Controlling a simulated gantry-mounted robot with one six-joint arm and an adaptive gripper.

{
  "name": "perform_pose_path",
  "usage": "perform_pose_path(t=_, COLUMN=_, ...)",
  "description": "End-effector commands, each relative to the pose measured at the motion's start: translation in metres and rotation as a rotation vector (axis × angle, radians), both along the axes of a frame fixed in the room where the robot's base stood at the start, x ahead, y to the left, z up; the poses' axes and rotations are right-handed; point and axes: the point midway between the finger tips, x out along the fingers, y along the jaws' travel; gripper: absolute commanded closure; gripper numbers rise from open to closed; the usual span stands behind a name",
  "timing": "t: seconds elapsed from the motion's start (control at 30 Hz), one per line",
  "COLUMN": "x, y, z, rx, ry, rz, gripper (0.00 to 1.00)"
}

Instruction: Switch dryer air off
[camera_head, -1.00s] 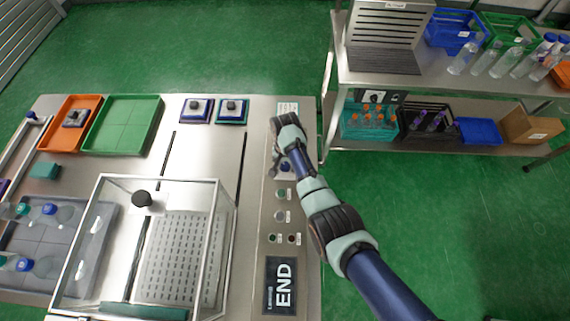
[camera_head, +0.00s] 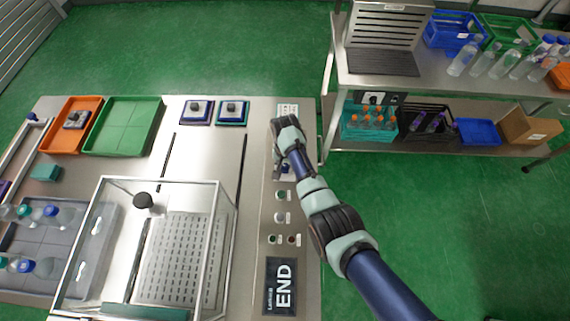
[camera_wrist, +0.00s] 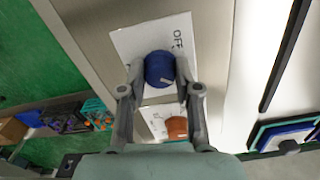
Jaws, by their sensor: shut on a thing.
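A round blue knob (camera_wrist: 159,66) sits on a white label plate (camera_wrist: 183,33) with OFF lettering in the wrist view. My gripper (camera_wrist: 161,76) has its two grey fingers closed on either side of this knob. A white pointer mark on the knob faces the lower right of that view. In the head view my gripper (camera_head: 283,160) is over the right-hand control strip, and its fingertips are mostly hidden by the wrist.
An orange-brown knob (camera_wrist: 177,127) sits close by between my fingers' bases. Several buttons (camera_head: 280,217) and an END sign (camera_head: 281,286) line the strip (camera_head: 266,185). A clear enclosure (camera_head: 160,185) stands to the left. A shelf (camera_head: 400,92) stands at the right.

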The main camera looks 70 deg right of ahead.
Motion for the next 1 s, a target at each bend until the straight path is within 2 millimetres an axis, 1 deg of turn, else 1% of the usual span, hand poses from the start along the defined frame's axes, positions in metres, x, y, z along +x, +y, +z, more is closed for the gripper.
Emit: perform_pose_path(t=1.0, x=-0.0004, y=-0.0001, z=0.0006, rx=0.001, ry=0.0, rz=0.94, gripper=1.0)
